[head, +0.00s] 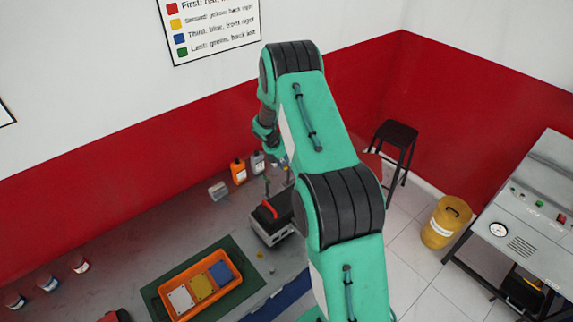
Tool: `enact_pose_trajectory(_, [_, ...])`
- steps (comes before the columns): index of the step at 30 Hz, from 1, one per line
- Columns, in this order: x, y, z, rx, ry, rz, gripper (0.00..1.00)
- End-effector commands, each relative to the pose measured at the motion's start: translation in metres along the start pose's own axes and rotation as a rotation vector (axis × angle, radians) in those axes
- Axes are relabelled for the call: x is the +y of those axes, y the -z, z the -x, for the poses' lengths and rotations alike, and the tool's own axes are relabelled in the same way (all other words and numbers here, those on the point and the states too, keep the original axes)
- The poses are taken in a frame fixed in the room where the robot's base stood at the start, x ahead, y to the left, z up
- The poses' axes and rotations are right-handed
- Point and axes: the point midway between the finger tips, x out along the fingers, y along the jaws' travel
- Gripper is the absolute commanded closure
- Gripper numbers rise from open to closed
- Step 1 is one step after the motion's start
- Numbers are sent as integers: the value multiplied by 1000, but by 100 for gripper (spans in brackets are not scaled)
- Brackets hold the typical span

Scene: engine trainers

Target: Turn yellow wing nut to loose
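The engine trainer (266,232) is a dark block with a grey base and a red part (269,208) on top. It stands on the grey bench, its right side hidden behind my arm. A thin upright post with a greenish top (266,181) rises at its back left. I cannot make out the yellow wing nut on it; the back right is covered by my arm and wrist. My gripper (284,165) hangs below the wrist above the trainer's back, mostly hidden, and whether it touches anything cannot be told.
An orange tray (168,307) with white, yellow and blue compartments lies on a green mat (244,267). A small yellow thing (259,254) lies beside the mat. Bottles (238,172) and a small box (218,191) stand behind. The wall chart (213,27) lists yellow second, back right.

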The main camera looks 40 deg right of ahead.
Motion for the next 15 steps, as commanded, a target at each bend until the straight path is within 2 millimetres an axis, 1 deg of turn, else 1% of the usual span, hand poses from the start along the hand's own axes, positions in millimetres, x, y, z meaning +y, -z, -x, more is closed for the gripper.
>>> enact_pose_trajectory(4, [0, 0, 0, 0, 0, 0, 71])
enact_pose_trajectory(8, [0, 0, 0, 0, 0, 0, 97])
enact_pose_trajectory(9, [0, 0, 0, 0, 0, 0, 100])
enact_pose_trajectory(15, [0, -1, 0, 0, 0, -2, 100])
